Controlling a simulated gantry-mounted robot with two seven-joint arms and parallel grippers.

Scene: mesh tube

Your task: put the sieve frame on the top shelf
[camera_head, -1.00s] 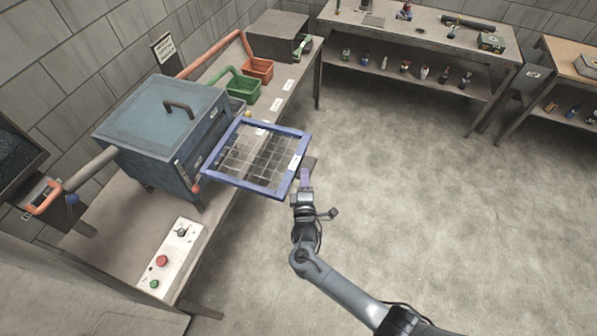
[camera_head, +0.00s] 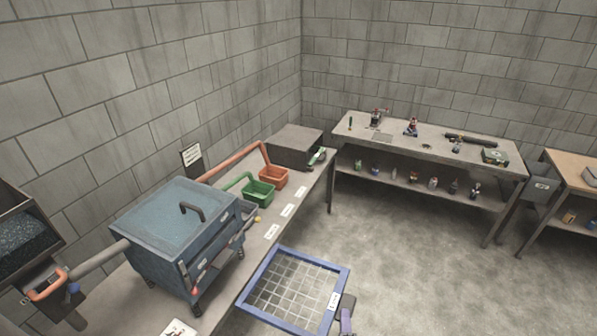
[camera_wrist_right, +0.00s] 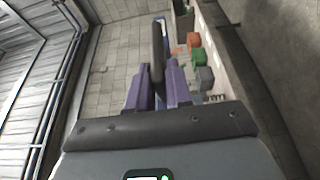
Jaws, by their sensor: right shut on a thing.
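The sieve frame is a blue rectangular frame (camera_head: 312,258) with a wire mesh and a white label on its right bar. It hangs level-looking at the bottom middle of the head view, beside the left bench's edge. My right gripper (camera_head: 346,318) is at its lower right corner, partly cut off by the picture's edge. In the wrist view its purple fingers (camera_wrist_right: 160,88) are shut around a dark upright piece, with a blue bar behind it. A back bench (camera_head: 440,135) has a top and a lower shelf (camera_head: 405,183); which surface is the task's top shelf is unclear. My left gripper is not in view.
A blue-grey lidded box (camera_head: 165,225) with a handle stands on the left bench (camera_head: 262,240). Green (camera_head: 258,192) and orange (camera_head: 274,176) bins and a grey box (camera_head: 291,148) are farther along it. Several small bottles line the lower shelf. The floor (camera_head: 420,260) between benches is clear.

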